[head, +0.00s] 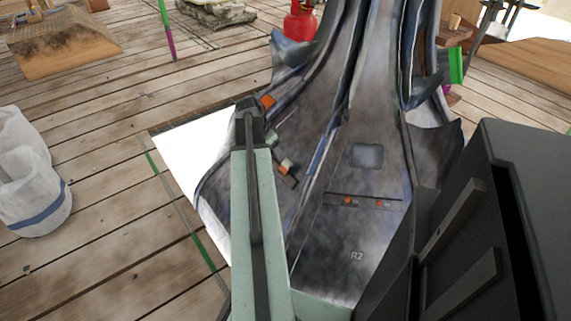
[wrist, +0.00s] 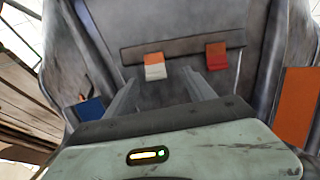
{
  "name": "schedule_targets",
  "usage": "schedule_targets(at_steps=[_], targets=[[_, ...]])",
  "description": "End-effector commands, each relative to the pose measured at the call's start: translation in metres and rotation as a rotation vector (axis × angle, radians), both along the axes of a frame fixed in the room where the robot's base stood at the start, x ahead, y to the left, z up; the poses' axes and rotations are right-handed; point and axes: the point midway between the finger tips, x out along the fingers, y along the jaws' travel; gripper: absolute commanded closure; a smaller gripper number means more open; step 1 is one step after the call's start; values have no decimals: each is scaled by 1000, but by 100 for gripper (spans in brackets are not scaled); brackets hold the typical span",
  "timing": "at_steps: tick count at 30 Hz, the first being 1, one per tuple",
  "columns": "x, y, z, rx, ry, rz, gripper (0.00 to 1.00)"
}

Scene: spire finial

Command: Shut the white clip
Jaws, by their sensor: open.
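The white clip (wrist: 155,72) sits on a dark bar on the grey spire finial (wrist: 185,25) in the wrist view. Its upper part is orange and its lower part white. I cannot tell how far its lever stands out. In the head view a small white and orange clip (head: 286,167) shows on the finial, just right of my arm. My gripper (wrist: 160,80) is open and empty, its two fingers pointing towards the finial, with the white clip between and beyond the tips. In the head view my gripper (head: 250,115) is seen from behind, its fingertips hidden.
A red-orange clip (wrist: 216,56) sits right of the white one on the same bar. A blue patch (wrist: 90,110) is at left and an orange panel (wrist: 295,105) at right. A white sack (head: 30,175) stands on the plank floor, with clear planks (head: 115,190) between.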

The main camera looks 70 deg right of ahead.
Motion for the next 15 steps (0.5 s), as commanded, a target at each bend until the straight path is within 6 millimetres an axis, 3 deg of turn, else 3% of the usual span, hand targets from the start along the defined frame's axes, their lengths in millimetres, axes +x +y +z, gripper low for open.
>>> schedule_targets(at_steps=[3,8,15], targets=[[-21,-13,-1,-17,-4,-62,37],[-22,-14,-3,-18,-4,-66,37],[-27,-22,-33,-17,-4,-64,37]])
